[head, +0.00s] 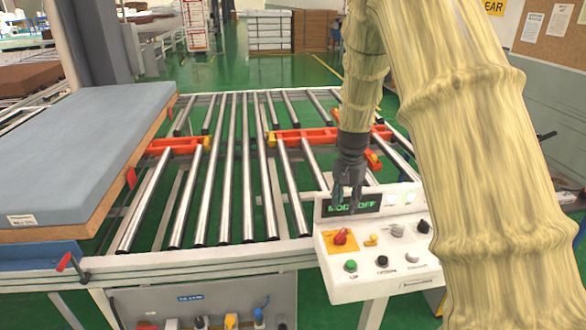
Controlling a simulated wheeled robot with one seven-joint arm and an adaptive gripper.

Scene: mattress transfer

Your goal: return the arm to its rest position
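My arm, wrapped in a yellowish cover (455,150), comes in from the right and fills much of that side. My dark gripper (346,203) hangs from it, pointing down in front of the control panel's display. Its two fingers show a narrow gap, so it looks partly open, with nothing seen between them. The control panel (345,290) carries a red switch (341,237) on a yellow plate, a green button (351,265) and several black knobs. I cannot tell whether the fingertips touch the panel.
A roller conveyor (228,180) with orange crossbars lies behind the panel, with no mattress on its rollers. A grey-blue mattress (80,150) lies at left. Green floor (240,72) is open behind the conveyor.

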